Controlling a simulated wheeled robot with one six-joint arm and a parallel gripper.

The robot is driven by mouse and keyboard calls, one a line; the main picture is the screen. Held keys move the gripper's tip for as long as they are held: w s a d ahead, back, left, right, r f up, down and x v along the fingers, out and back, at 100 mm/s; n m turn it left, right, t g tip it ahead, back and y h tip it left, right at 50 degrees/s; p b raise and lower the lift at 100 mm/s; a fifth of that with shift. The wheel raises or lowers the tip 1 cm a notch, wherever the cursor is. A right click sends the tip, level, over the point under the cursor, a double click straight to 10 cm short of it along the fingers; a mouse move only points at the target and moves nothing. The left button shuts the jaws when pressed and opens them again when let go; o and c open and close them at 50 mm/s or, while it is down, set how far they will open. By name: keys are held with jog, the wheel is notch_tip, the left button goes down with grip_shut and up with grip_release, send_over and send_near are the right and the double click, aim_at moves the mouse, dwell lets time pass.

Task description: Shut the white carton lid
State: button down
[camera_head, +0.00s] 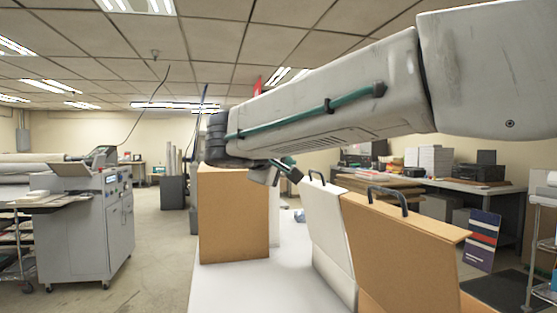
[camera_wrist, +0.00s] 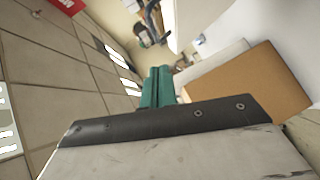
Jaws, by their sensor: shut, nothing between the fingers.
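My gripper (camera_head: 292,172) is just left of this handle, near the lid's top. A gap seems to separate them, but contact is hard to judge. In the wrist view the green fingers of my gripper (camera_wrist: 157,86) are together and hold nothing.
A brown raised panel (camera_head: 400,255) with a dark handle stands right of the white lid. A brown carton (camera_head: 233,220) stands left, under my arm. The white table (camera_head: 240,285) is bare in front. A grey machine (camera_head: 85,235) stands at far left.

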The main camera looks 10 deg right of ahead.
aim_at(313, 171)
jog(key=d, duration=0.1)
jog(key=d+f, duration=0.1)
jog(key=d, duration=0.2)
jog(key=shift+w+d+f, duration=0.3)
jog(key=shift+w+d, duration=0.1)
jog(key=shift+d+r, duration=0.1)
